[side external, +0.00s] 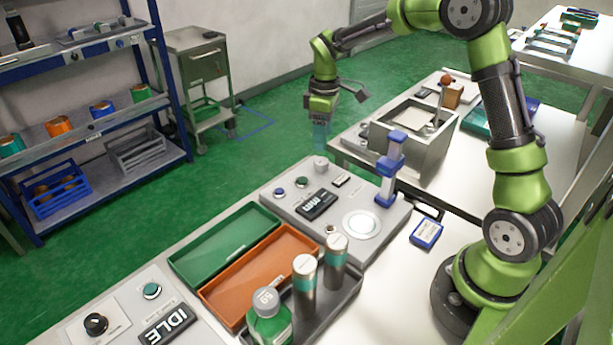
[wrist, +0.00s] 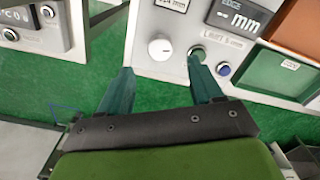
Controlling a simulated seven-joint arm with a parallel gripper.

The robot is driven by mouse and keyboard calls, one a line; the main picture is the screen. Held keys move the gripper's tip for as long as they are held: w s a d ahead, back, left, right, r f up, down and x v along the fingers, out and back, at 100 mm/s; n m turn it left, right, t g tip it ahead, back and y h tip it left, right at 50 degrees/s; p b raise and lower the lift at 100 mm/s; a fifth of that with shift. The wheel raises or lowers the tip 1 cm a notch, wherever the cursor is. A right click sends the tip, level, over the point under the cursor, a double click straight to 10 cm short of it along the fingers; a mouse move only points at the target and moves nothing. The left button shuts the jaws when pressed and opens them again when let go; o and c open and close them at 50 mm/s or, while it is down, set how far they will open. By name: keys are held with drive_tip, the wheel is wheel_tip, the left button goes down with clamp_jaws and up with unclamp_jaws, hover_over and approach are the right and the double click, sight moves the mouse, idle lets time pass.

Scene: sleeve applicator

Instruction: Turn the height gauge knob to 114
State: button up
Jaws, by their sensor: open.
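The white round knob (wrist: 160,48) sits on the light grey control panel and has a small dark pointer mark. In the side view the knob (side external: 321,165) is at the panel's far edge. My gripper (wrist: 161,64) is open and empty, with its teal fingertips spread. In the wrist view the knob appears between and just beyond the fingertips. In the side view my gripper (side external: 320,135) hangs above and behind the knob, apart from it. A small readout (wrist: 171,4) beside the knob is cut off at the top; its full number cannot be read.
A green button (wrist: 197,52) and a blue button (wrist: 223,69) lie beside the knob. A larger display (side external: 316,205) and a blue-and-white upright device (side external: 390,168) share the panel. Green (side external: 225,243) and orange (side external: 262,272) trays stand nearby. A grey bin (side external: 415,128) stands on the adjoining table.

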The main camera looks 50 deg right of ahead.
wheel_tip(320, 180, up, 10)
drive_tip(key=shift+f, duration=0.2)
drive_tip(key=s+a+r+m+t+y, duration=0.1)
drive_tip(key=s+a+m+t, duration=0.2)
drive_tip(key=s+a, duration=0.3)
drive_tip(key=s+a+r+m+t+y, duration=0.1)
drive_tip(key=s+a+m+t, duration=0.3)
drive_tip(key=s, duration=1.1)
drive_tip(key=shift+a+r+m, duration=0.45)
drive_tip(key=shift+a+m, duration=0.5)
drive_tip(key=shift+m, duration=0.15)
